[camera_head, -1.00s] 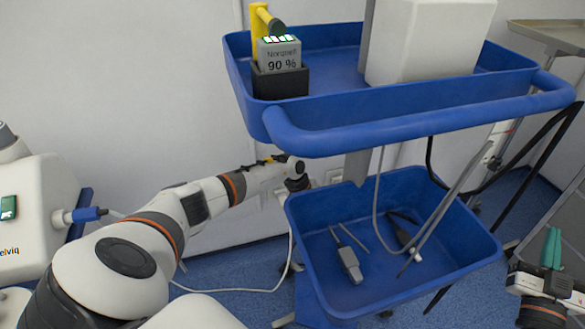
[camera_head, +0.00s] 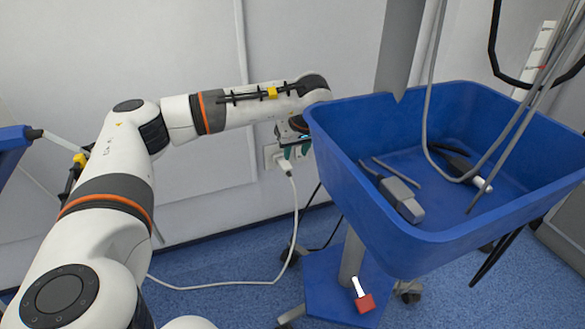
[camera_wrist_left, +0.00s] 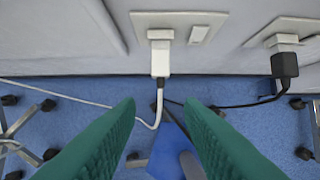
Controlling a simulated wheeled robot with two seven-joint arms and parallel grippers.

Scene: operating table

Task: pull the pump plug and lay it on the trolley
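A white plug (camera_head: 284,165) sits in a wall socket low on the wall. It also shows in the left wrist view (camera_wrist_left: 160,62), upright, with its cable hanging down. A white cable (camera_head: 215,285) runs from it along the floor to the left, behind my arm. My left gripper (camera_head: 296,150) is beside the socket, left of the trolley. In the left wrist view its green fingers (camera_wrist_left: 160,108) are apart and empty, with the white plug beyond the gap. My right gripper is not in view.
A black plug (camera_wrist_left: 285,66) sits in a second socket to the right, with a black cable. The basket holds a grey handpiece (camera_head: 402,198) and thin tools. Hanging grey cables cross above it. A red-and-white piece (camera_head: 363,300) is at the trolley base.

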